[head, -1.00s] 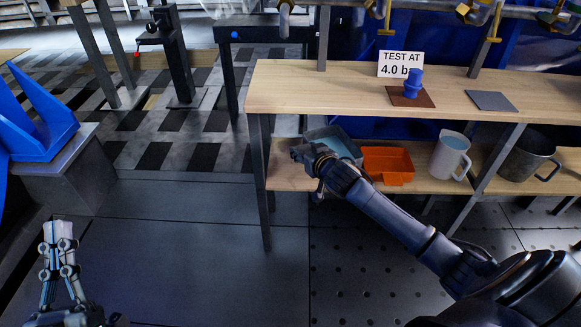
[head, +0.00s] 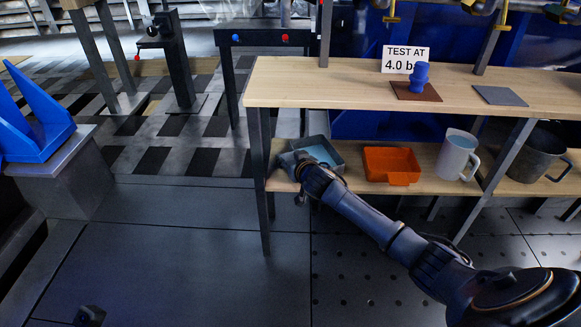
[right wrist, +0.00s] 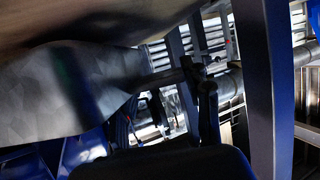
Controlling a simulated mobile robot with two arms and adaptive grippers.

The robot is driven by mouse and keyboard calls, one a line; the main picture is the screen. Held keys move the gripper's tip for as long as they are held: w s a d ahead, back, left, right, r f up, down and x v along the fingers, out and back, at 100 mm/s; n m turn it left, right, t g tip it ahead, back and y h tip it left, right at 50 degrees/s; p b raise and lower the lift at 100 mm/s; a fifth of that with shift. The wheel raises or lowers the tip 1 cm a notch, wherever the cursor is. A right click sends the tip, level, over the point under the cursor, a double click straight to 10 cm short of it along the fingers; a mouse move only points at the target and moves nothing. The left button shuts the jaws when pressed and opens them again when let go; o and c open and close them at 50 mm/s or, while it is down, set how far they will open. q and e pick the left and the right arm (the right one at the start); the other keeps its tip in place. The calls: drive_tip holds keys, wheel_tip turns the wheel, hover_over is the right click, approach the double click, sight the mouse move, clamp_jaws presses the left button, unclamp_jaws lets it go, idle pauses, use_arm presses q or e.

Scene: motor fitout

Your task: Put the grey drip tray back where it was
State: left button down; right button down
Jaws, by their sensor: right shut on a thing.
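The grey drip tray (head: 334,149) is at the left end of the lower shelf (head: 345,185), left of the orange tray, with a pale blue inside. It looks roughly level; I cannot tell whether it rests on the shelf or hangs just above it. My right gripper (head: 303,165) is shut on its near side, and the gripper and wrist hide part of it. In the right wrist view, a large grey surface fills the left side; I cannot tell which part it is.
An orange tray (head: 391,162), a white mug (head: 457,153) and a metal pot (head: 536,155) stand on the lower shelf to the right. The wooden bench top (head: 330,85) is close above. A bench leg (head: 260,180) stands at left. The floor in front is clear.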

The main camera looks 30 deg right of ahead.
wheel_tip(320, 180, down, 2)
drive_tip(key=shift+b, duration=0.35)
drive_tip(key=c, duration=0.6)
unclamp_jaws()
